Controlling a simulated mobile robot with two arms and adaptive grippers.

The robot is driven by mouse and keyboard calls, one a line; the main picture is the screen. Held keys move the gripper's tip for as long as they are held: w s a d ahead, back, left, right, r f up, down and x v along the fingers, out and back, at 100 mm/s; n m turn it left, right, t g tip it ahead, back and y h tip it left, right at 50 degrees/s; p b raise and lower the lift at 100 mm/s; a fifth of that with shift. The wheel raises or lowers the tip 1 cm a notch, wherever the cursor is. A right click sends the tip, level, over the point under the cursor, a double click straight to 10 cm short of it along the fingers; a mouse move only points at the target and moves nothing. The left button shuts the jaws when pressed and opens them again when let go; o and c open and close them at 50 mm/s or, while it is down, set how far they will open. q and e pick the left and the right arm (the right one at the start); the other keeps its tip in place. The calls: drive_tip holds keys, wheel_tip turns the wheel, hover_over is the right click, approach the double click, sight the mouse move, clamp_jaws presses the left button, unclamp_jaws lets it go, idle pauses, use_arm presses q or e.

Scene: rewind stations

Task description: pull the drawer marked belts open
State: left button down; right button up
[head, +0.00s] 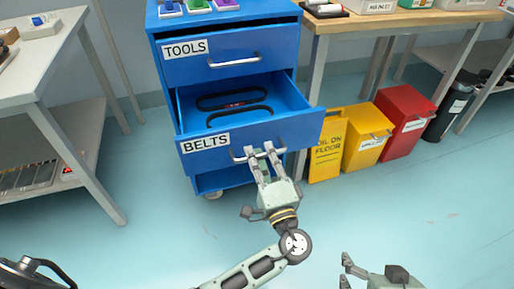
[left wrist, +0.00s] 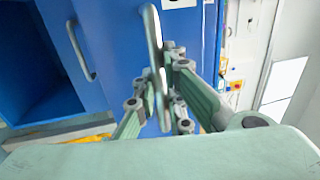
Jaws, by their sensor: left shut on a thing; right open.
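The drawer marked BELTS (head: 222,155) is pulled out from the blue cabinet (head: 228,80), and black belts (head: 232,98) lie inside it. My left gripper (head: 260,154) is shut on the metal handle (head: 238,158) of this drawer, near its right half. In the left wrist view the handle (left wrist: 153,50) runs between the fingers (left wrist: 165,85) in front of the blue drawer front. The TOOLS drawer (head: 190,68) above is shut. My right gripper (head: 345,270) is open and empty at the lower right, apart from the cabinet.
A yellow wet-floor sign (head: 327,150), a yellow bin (head: 366,140) and a red bin (head: 405,118) stand right of the cabinet. A white-topped table (head: 45,65) is at the left and a wooden bench (head: 400,20) at the right. The floor in front is clear.

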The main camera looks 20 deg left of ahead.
use_arm(q)
drive_tip(key=shift+r+v, duration=0.2)
drive_tip(key=shift+v, duration=1.15)
drive_tip(key=shift+r+v, duration=0.2)
drive_tip(key=shift+v, duration=1.2)
drive_tip(key=c, duration=1.8)
unclamp_jaws()
drive_tip(key=shift+d, duration=0.1)
drive_tip(key=v, duration=1.2)
